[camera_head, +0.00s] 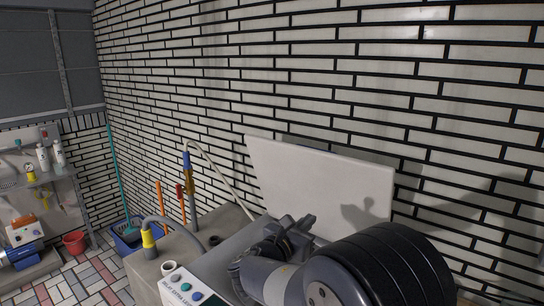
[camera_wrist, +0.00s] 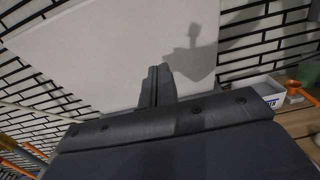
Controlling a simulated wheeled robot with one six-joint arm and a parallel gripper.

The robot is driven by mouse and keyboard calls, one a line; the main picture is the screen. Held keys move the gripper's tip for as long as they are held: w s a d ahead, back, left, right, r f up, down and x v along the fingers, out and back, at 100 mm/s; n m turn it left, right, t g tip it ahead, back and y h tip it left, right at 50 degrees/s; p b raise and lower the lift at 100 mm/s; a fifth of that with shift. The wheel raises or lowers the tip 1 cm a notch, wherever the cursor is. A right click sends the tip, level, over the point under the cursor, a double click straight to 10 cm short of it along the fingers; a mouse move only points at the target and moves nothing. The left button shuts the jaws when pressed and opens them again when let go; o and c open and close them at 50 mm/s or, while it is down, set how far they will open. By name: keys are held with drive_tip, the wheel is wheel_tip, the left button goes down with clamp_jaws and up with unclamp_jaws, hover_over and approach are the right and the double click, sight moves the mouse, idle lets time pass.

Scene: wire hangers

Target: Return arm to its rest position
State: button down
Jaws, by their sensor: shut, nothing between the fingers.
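My gripper (camera_head: 302,224) shows at the lower middle of the head view, at the end of my dark arm, in front of a white upright panel (camera_head: 330,187). In the wrist view the fingers of my gripper (camera_wrist: 158,84) are together, with nothing between them. They point toward the pale panel (camera_wrist: 100,45), which bears a dark shadow. No wire hanger can be made out in either view.
A grey counter (camera_head: 225,222) with a control box (camera_head: 182,288), a yellow-collared hose (camera_head: 148,238) and orange-handled tools lies left of my arm. White brick wall rises behind.

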drive_tip(key=s+a+f+t+b, duration=0.1)
drive_tip(key=s+a+f+b, duration=0.4)
drive_tip(key=f, duration=0.4)
drive_tip(key=shift+s+a+f+h+b, duration=0.15)
drive_tip(key=shift+s+f+h+b, duration=0.25)
drive_tip(key=shift+s+b, duration=0.45)
drive_tip(key=shift+r, duration=0.1)
